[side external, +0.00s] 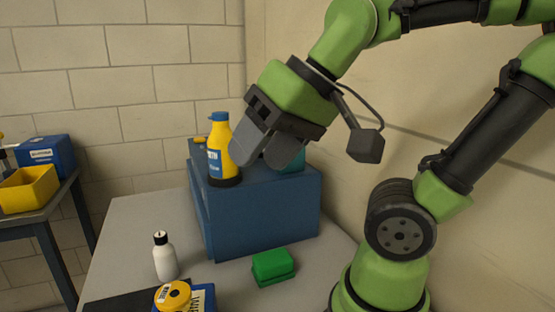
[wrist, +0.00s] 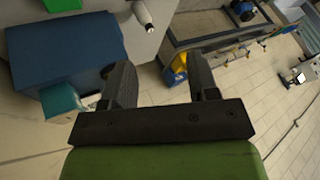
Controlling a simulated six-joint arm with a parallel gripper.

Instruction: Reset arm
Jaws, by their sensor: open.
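My gripper (side external: 262,160) is above the right part of a blue box (side external: 262,217), tilted down to the left in the side view. In the wrist view its two fingers (wrist: 162,78) stand apart with nothing held between them. A yellow bottle with a blue cap (side external: 222,145) stands upright on a dark round base on the box, just left of the fingers in the side view. I cannot tell whether a finger touches it. I cannot make the bottle out in the wrist view. A teal item (side external: 293,163) on the box is partly hidden behind the gripper.
On the grey table (side external: 130,235) are a white bottle (side external: 164,257), a green block (side external: 273,266) and a yellow roll (side external: 174,296) near a dark mat. A side table at left holds a yellow bin (side external: 28,190) and a blue box (side external: 45,153). Walls stand behind and at right.

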